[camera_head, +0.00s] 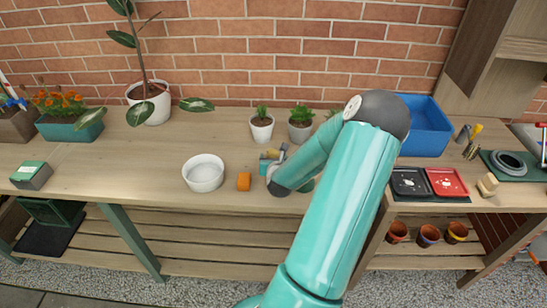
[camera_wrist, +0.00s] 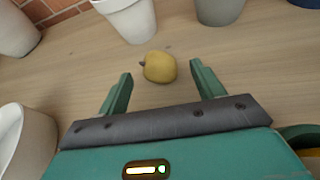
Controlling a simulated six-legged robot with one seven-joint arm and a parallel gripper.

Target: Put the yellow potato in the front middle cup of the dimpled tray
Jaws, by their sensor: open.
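The yellow potato (camera_wrist: 159,67), a small rounded lump with a dark nub on its left end, lies on the wooden bench in the wrist view. My gripper (camera_wrist: 161,75) is open, with one finger on each side of the potato's near side and a gap to each. In the head view my gripper (camera_head: 274,161) is low over the bench, right of an orange block. I cannot make out the dimpled tray for certain; my arm covers part of the bench there.
A white bowl (camera_head: 203,174) and the orange block (camera_head: 244,181) stand left of my gripper. Two small potted plants (camera_head: 262,127) (camera_head: 300,125) stand behind it. A blue bin (camera_head: 425,128) and black and red trays (camera_head: 446,181) are at the right. The bench's left part has free room.

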